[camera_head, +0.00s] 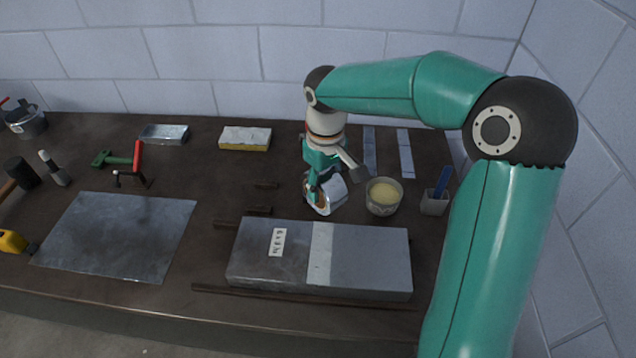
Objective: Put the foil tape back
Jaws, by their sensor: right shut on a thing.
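The foil tape (333,194) is a silvery roll with a brown core, right of the table's middle. It stands on its edge, just behind the grey duct and left of a bowl. My right gripper (318,188) points down at the roll and is shut on it, with the fingers partly hiding the roll's left side. I cannot tell whether the roll touches the table. My left gripper is not in view.
A long grey duct (370,262) with a pale tape band lies in front. A metal sheet (120,235), clamp (122,160) and mallet (20,172) lie left. A sponge-like block (245,138) sits behind.

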